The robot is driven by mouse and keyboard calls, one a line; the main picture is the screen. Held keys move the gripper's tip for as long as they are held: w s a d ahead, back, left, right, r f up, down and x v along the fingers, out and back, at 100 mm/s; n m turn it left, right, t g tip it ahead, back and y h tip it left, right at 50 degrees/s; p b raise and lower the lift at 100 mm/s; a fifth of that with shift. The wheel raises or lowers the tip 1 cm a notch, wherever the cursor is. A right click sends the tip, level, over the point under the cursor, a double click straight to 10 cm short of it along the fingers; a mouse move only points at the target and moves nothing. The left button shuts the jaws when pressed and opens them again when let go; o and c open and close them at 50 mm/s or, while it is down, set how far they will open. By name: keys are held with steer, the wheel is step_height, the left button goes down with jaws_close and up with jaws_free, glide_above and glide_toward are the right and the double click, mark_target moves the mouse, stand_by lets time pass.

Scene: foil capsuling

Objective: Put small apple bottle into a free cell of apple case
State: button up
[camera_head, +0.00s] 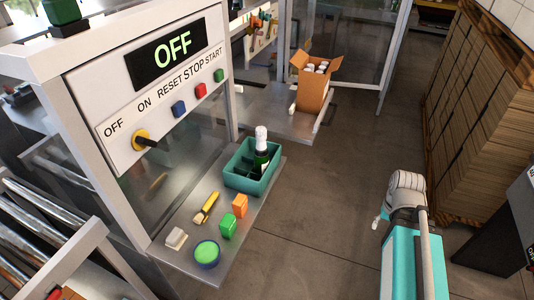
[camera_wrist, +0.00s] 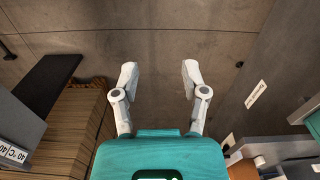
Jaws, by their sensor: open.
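A dark bottle with a white top and a pale label (camera_head: 261,150) stands upright in a teal divided crate (camera_head: 237,183) on the machine's metal shelf. It is the only bottle I see in that crate, and other cells look empty. I cannot read its label or tell which case is the apple case. An open cardboard box (camera_head: 311,97) farther back holds several white-topped bottles. My gripper (camera_wrist: 160,75) is open and empty over bare floor in the wrist view. In the head view my arm is at the lower right, well away from the crate and the bottle.
On the shelf near the crate are an orange block (camera_head: 240,206), a green block (camera_head: 228,227), a yellow-handled tool (camera_head: 207,207), a pale block (camera_head: 175,239) and a green round tin (camera_head: 206,253). The machine panel reads OFF (camera_head: 173,50). Wooden crates (camera_head: 472,110) line the right. The middle floor is clear.

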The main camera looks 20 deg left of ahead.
steer(key=shift+w+a, duration=0.1)
steer(key=shift+a, duration=0.15)
steer(key=o, duration=0.5)
steer(key=shift+a, duration=0.1)
steer(key=shift+w+a+f+h, duration=0.15)
steer(key=shift+w+a+h, duration=0.15)
steer(key=shift+w, duration=0.05)
steer(key=w+a+r+m+t+h+b, duration=0.1)
steer(key=w+a+m+t+h+b, duration=0.25)
steer(key=a, duration=0.75)
steer(key=w+a+r+t+h+b, duration=0.15)
steer(key=w+a+h, duration=0.35)
steer(key=a, duration=0.5)
steer(key=s+a+r+t, duration=0.2)
steer(key=a+r+t, duration=0.1)
steer(key=a, duration=0.6)
steer(key=s+a+r+m+t+b, duration=0.1)
steer(key=a+r+t, duration=0.2)
steer(key=a, duration=0.7)
steer(key=s+a+r+m+t+b, duration=0.1)
steer(key=s+a+r+t, duration=0.1)
steer(key=a, duration=0.7)
steer(key=r+t, duration=0.1)
steer(key=t, duration=0.1)
steer(key=shift+s+a+t, duration=0.3)
steer(key=shift+s+a, duration=0.05)
steer(key=shift+m, duration=0.25)
